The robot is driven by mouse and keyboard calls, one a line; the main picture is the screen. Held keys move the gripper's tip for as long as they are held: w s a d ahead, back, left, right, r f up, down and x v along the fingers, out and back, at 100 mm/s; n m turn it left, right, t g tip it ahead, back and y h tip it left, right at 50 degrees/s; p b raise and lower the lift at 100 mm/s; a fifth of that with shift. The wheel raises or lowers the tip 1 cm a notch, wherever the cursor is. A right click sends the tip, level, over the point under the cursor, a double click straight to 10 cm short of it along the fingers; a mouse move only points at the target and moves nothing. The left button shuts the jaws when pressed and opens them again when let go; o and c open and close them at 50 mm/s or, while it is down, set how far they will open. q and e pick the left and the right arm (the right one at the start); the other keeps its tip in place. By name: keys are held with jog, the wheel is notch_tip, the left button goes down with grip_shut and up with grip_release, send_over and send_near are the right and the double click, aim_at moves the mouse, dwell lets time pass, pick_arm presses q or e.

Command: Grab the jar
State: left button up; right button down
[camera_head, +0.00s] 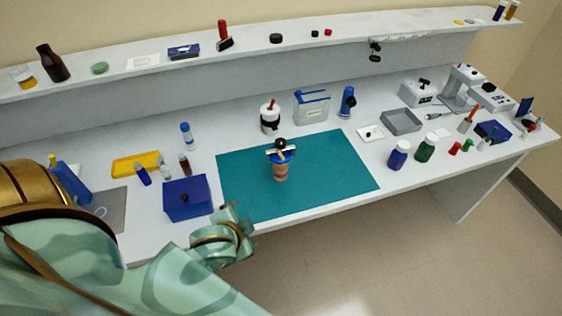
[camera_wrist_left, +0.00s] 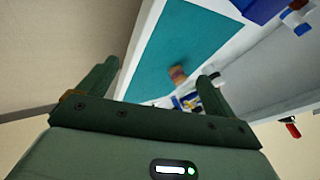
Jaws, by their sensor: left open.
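The jar (camera_head: 281,172) stands upright on the teal mat (camera_head: 335,185). It has an orange-brown body, a blue lid and a black ball with pale crossbars on top. My left gripper (camera_head: 237,220) is open near the bench's front edge, left of the jar and nearer the front, apart from it. In the left wrist view the jar (camera_wrist_left: 178,75) shows small between the open, empty fingers (camera_wrist_left: 156,77), some distance beyond them. My right gripper is not in view.
A dark blue box (camera_head: 187,199) stands left of the mat, close to my left gripper. A white jar with a black band (camera_head: 270,119) and a white-and-blue container (camera_head: 312,107) stand behind the mat. Blue and green bottles (camera_head: 399,154) stand to the right.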

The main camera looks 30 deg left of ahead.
pick_arm(q)
notch_tip(320, 180, up, 4)
jog(key=w+t, duration=0.2)
jog(key=n+t+h, duration=0.4)
jog(key=n+h, duration=0.1)
send_near(277, 156)
jog(key=b+x, duration=0.1)
jog(key=x, duration=0.2)
jog(key=b+x, duration=0.1)
jog(key=x, duration=0.3)
jog(key=shift+s+f, duration=0.15)
jog(key=shift+f, duration=0.05)
jog(key=b+x, duration=0.2)
jog(key=x, duration=0.3)
jog(key=shift+w+a+f, duration=0.1)
jog(key=shift+w+f, duration=0.1)
jog(key=shift+w, duration=0.1)
jog(key=shift+r, duration=0.1)
jog(key=shift+s, duration=0.1)
jog(key=shift+c, duration=1.4)
jog(key=c, duration=1)
